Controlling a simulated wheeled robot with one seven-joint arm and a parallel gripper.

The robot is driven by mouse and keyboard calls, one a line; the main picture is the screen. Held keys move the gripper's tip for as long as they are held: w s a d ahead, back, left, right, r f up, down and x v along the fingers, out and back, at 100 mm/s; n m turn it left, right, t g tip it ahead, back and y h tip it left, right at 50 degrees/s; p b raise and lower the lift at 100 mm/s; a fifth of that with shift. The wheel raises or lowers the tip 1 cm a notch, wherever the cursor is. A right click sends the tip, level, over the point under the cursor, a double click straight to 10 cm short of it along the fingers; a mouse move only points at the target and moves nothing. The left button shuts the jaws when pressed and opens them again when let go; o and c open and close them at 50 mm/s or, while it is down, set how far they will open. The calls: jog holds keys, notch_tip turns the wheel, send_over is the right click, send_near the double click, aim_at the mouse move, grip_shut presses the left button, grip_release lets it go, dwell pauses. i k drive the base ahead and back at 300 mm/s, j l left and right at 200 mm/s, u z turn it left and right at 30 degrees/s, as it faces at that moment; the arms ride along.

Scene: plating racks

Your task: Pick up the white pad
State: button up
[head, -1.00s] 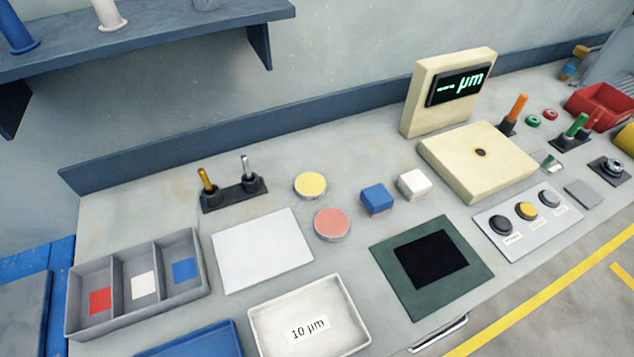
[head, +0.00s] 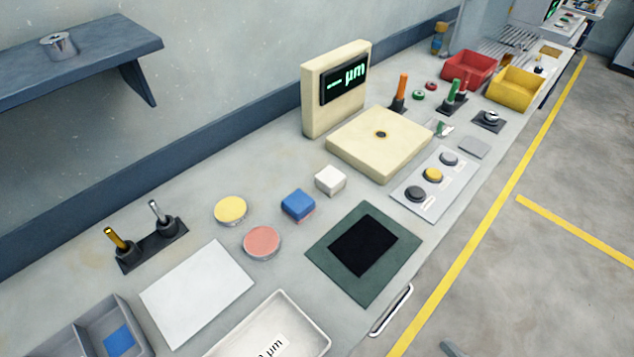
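A small white block-like pad (head: 330,180) sits on the grey bench, beside and to the right of a similar blue block (head: 298,205) with a reddish lower edge. The two are apart. The white pad is unobstructed, with nothing on top of it. A flat white sheet (head: 197,292) also lies on the bench, at lower left. My gripper cannot be made out in the head view; a small grey shape at the bottom edge is too cropped to identify.
Yellow (head: 230,210) and pink (head: 262,242) round discs lie left of the blocks. A green mat with a black square (head: 322,258) lies in front. A cream gauge (head: 375,150) stands behind right. A white tray (head: 290,300) and grey divided tray (head: 130,310) are cut off below.

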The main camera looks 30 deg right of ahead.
aim_at(330, 181)
jog(key=i+z, duration=0.2)
jog(key=z, duration=0.3)
jog(key=i+z, duration=0.2)
jog(key=z, duration=0.3)
jog(key=i+j+z, duration=0.1)
jog(key=z, duration=0.35)
jog(key=i, duration=0.1)
